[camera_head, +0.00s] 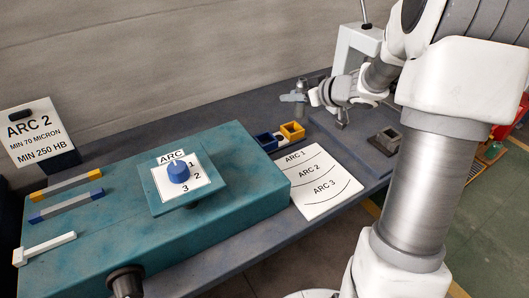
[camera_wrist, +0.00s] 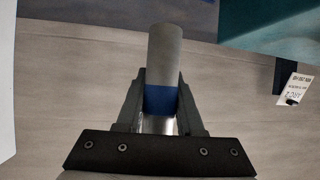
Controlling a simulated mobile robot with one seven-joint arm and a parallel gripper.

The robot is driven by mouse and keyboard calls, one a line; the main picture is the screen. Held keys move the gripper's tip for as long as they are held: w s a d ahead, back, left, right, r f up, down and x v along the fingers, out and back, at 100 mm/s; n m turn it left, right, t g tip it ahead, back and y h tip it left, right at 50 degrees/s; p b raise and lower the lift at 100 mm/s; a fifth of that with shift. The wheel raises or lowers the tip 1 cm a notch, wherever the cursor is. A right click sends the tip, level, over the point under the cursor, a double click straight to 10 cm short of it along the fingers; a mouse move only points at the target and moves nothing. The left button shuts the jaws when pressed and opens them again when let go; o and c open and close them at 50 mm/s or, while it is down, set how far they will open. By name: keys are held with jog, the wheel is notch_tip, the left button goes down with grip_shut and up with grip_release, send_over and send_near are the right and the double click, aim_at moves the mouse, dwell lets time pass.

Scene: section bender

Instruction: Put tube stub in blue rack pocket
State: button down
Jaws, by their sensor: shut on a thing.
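The tube stub (camera_wrist: 164,55) is a grey cylinder with a blue band, seen in the wrist view between the two fingers of my gripper (camera_wrist: 160,98). The gripper is shut on it near the banded part, and the grey end sticks out past the fingertips. In the head view my gripper (camera_head: 301,93) is small, held above the back of the bench, with the stub (camera_head: 289,98) pointing left. The blue rack pocket (camera_head: 265,142) is an open box below and to the left of the gripper, and looks empty. The gripper is apart from it.
The teal machine (camera_head: 240,190) with a blue ARC dial (camera_head: 177,172) stands left of the rack. A white arc chart (camera_head: 316,181) lies in front. A grey square block (camera_head: 387,140) sits at right. A sign (camera_head: 33,132) stands far left.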

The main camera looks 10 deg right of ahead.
jog(key=d+f, duration=0.2)
jog(key=b, duration=0.6)
send_over(260, 134)
notch_tip(260, 134, down, 7)
jog(key=shift+w+a+r, duration=0.1)
jog(key=shift+r, duration=0.1)
jog(key=shift+f+b, duration=1.2)
jog(key=shift+f, duration=0.65)
jog(key=shift+f, duration=0.15)
jog(key=c, duration=0.5)
grip_release()
jog(key=shift+c, duration=0.2)
